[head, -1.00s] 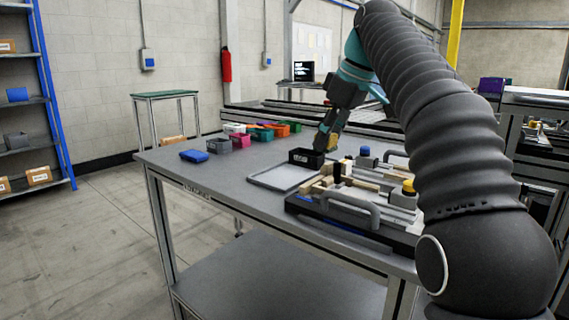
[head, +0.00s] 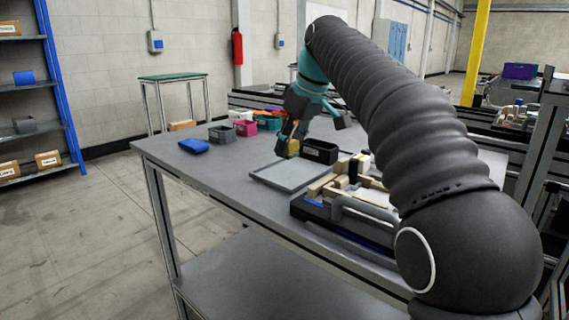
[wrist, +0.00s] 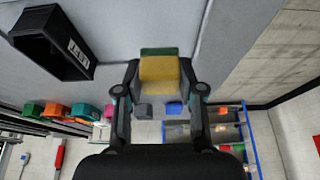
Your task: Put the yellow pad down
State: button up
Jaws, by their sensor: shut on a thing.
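The yellow pad (head: 294,147) is between the fingers of my gripper (head: 288,141), just left of the black bin. In the wrist view, the yellow pad (wrist: 160,74) sits squarely between both fingertips of my gripper (wrist: 160,84), with a dark green layer along its far side. My gripper is shut on it. In the head view the pad is above the far side of the flat grey tray (head: 288,188); I cannot tell whether it touches anything below.
The labelled black bin (head: 320,151) stands beside the gripper. A fixture with wooden blocks and a grey handle (head: 362,212) is to the right. A blue item (head: 194,146) and several coloured bins stand further left and behind. The table's left front is clear.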

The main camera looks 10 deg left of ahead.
aim_at(286, 176)
jog(key=shift+a+f, duration=0.4)
jog(key=shift+a, duration=0.05)
jog(key=shift+f+b, duration=0.7)
jog(key=shift+f, duration=1.2)
jog(key=shift+f, duration=0.1)
jog(key=o, duration=1.1)
jog(key=p+v, duration=0.2)
jog(key=v, duration=1)
